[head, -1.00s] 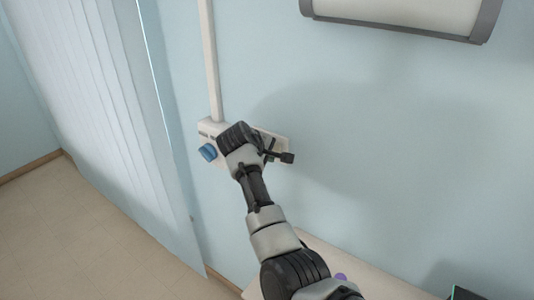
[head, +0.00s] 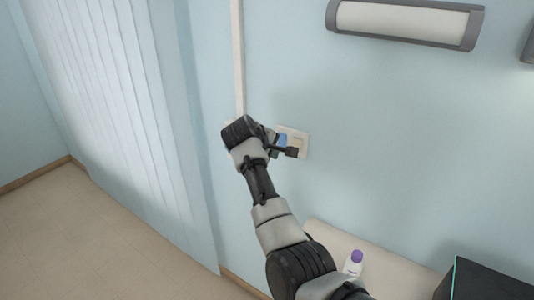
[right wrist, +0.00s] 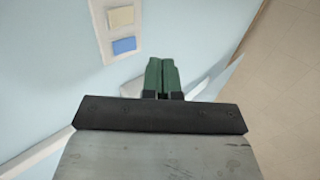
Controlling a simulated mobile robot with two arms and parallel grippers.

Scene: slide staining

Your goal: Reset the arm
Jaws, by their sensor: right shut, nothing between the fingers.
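My right arm reaches up from the bottom of the head view, in front of the wall. Its gripper (head: 273,146) is beside the wall plate (head: 299,142), which it partly hides. In the right wrist view the two green fingers (right wrist: 162,77) are together with nothing between them. The wall plate (right wrist: 101,35) shows there at upper left, with a cream switch (right wrist: 121,17) and a blue switch (right wrist: 124,45). The fingers look apart from the plate. My left gripper is not in view.
A pale tabletop (head: 325,235) lies at lower right, with a white bottle with a purple cap (head: 353,264) and a dark box (head: 485,281). A wall lamp (head: 402,23) hangs above. Vertical blinds (head: 110,110) are at left. The floor (head: 90,235) at lower left is clear.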

